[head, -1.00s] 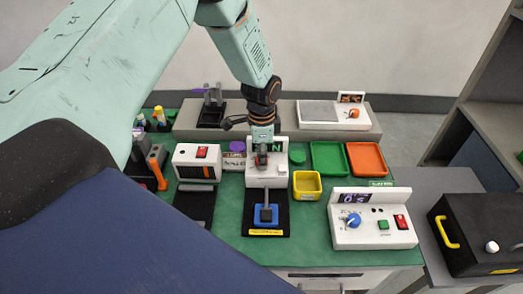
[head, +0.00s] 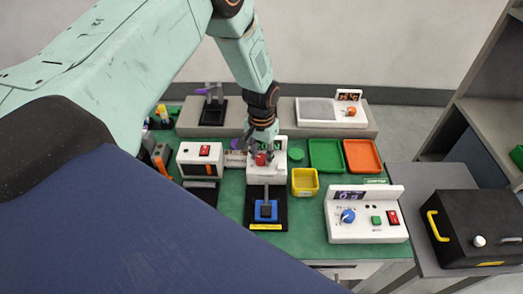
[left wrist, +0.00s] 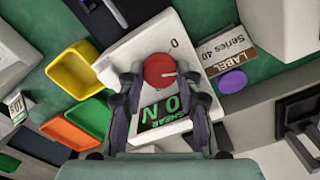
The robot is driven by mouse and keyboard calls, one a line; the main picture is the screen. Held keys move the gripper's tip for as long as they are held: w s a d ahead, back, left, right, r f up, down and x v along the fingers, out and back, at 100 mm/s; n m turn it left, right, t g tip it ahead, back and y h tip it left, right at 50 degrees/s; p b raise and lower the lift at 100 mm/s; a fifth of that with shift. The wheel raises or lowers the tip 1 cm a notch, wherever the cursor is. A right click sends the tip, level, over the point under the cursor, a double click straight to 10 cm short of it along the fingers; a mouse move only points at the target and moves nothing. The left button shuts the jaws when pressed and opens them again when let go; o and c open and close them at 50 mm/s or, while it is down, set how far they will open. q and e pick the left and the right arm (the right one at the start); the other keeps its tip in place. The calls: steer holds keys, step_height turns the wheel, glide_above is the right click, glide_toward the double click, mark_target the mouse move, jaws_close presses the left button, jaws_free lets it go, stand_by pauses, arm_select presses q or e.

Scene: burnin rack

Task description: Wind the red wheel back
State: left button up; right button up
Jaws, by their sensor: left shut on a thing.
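The red wheel (left wrist: 160,71) is a round knob with a pale line on its face, on the front of a white shear unit (left wrist: 130,50). My left gripper (left wrist: 164,84) is shut on the red wheel, a finger at either side of it. In the head view the left gripper (head: 262,157) comes down over the wheel (head: 261,160), partly hiding it. A "0" is printed on the unit's white face. My right gripper is not in view.
A yellow bin (head: 305,182), a green tray (head: 325,156) and an orange tray (head: 363,156) stand right of the unit. A blue block (head: 265,211) sits on a black base in front. A white control box (head: 365,224) with a blue knob stands front right.

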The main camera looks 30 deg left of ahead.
mark_target(261, 158)
arm_select(q)
steer(key=n+p, duration=0.2)
steer(key=n, duration=0.3)
steer(key=shift+s+n, duration=0.15)
steer(key=shift+n, duration=0.15)
steer(key=n+p, duration=0.1)
steer(key=n, duration=0.3)
steer(key=shift+n+p, duration=0.3)
steer(key=shift+f, duration=0.1)
steer(key=o, duration=0.9)
steer(key=shift+w+r, duration=0.2)
steer(key=shift+r, duration=0.1)
step_height(261, 158, up, 12)
steer(key=shift+s+f, duration=0.1)
steer(key=shift+f, duration=0.15)
